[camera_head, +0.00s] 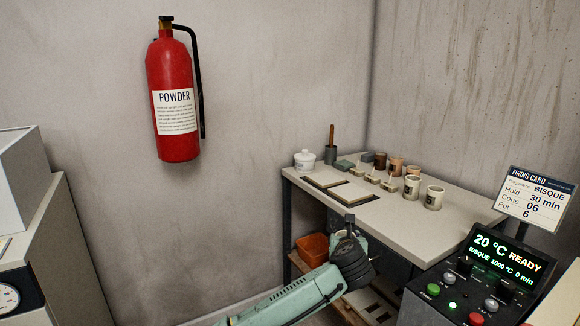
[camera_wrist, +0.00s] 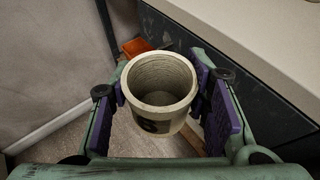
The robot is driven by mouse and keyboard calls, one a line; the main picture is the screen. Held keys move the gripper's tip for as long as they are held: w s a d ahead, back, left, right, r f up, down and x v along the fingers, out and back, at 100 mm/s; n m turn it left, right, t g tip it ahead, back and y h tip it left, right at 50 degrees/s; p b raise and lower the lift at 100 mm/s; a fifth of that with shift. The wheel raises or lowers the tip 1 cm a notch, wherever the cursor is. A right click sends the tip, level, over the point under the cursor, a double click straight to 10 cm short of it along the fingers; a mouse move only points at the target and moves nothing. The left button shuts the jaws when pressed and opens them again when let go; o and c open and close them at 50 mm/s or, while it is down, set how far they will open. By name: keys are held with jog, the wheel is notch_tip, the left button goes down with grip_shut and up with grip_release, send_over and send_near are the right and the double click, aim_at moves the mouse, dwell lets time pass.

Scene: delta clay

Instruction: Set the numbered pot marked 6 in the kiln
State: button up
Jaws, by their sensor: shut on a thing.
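My gripper (camera_wrist: 160,92) is shut on a cream, round, open-topped pot (camera_wrist: 158,80), with a purple pad on each side of it. The pot is empty and its mouth faces the wrist camera. A dark mark shows low on its near side, but it is foreshortened and I cannot read the number for sure. In the head view my arm's end is in front of the table's front left part; the pot does not show there. The firing card (camera_head: 537,198) reads pot 6. I cannot make out the kiln itself; a control panel (camera_head: 480,275) reads 20 °C, READY.
The table (camera_head: 440,225) carries two cream marked pots (camera_head: 411,187) (camera_head: 434,197), several brownish pots, small blocks and a lidded white jar (camera_head: 305,160). An orange bin (camera_head: 312,247) sits on the shelf below. A grey cabinet (camera_head: 45,235) stands at left; a red extinguisher (camera_head: 172,90) hangs on the wall.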

jog(key=s+a+f+n+y+b, duration=0.1)
jog(key=s+a+f, duration=0.1)
jog(key=a+f, duration=0.7)
jog(key=s+a+f+n+y+b, duration=0.15)
jog(key=a+f, duration=0.25)
jog(key=f, duration=0.9)
jog(key=s+a+f+b, duration=0.1)
jog(key=s+f, duration=0.5)
jog(key=f, duration=0.5)
jog(key=s+a+f+b, duration=0.1)
jog(key=s+f, duration=0.5)
jog(key=f, duration=0.5)
jog(key=shift+m+h, duration=0.35)
jog(key=shift+m, duration=0.1)
jog(key=v, duration=0.5)
jog(key=shift+w+d+r, duration=0.1)
jog(key=shift+w+r, duration=0.05)
jog(key=shift+r, duration=0.25)
